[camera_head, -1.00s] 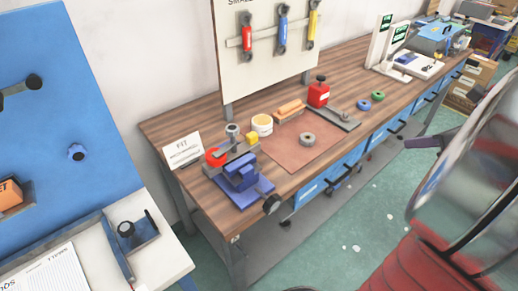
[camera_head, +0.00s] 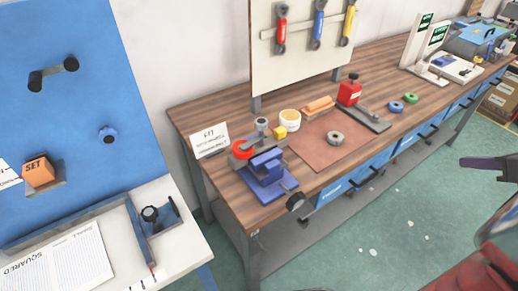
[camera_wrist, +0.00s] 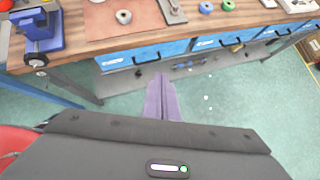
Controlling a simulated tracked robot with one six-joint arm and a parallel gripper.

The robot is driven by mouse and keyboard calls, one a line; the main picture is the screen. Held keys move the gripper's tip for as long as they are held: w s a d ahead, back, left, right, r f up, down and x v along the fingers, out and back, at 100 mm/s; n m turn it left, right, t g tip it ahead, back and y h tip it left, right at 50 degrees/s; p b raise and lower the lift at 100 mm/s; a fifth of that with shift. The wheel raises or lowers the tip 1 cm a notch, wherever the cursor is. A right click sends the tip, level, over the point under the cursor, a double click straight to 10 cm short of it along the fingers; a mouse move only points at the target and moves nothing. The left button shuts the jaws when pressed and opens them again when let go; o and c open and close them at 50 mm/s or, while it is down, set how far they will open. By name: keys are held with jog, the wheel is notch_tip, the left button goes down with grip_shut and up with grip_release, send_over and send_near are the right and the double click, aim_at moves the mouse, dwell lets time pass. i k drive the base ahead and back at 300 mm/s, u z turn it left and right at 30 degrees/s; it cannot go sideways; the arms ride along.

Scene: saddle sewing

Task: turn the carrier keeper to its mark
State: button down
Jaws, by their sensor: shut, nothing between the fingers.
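I cannot tell for sure which part is the carrier keeper. An orange block marked SET (camera_head: 38,171) sits on a small ledge there. No clear mark line shows beside the bar or knob. My gripper (camera_wrist: 162,97) is shut and empty, with purple fingers over the floor in front of the bench. Its tip also shows at the right edge of the head view (camera_head: 490,162), far from the panel.
A wooden workbench (camera_head: 225,185) holds a blue vise (camera_head: 267,172), a red mat (camera_head: 310,152) and a red bottle (camera_head: 350,92). A white table (camera_head: 100,215) with a rail and sheet stands below the panel.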

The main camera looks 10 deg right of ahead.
aim_at(261, 124)
jog(key=u, duration=0.05)
jog(key=k, duration=1.05)
jog(key=u, duration=1.05)
jog(key=i, duration=1)
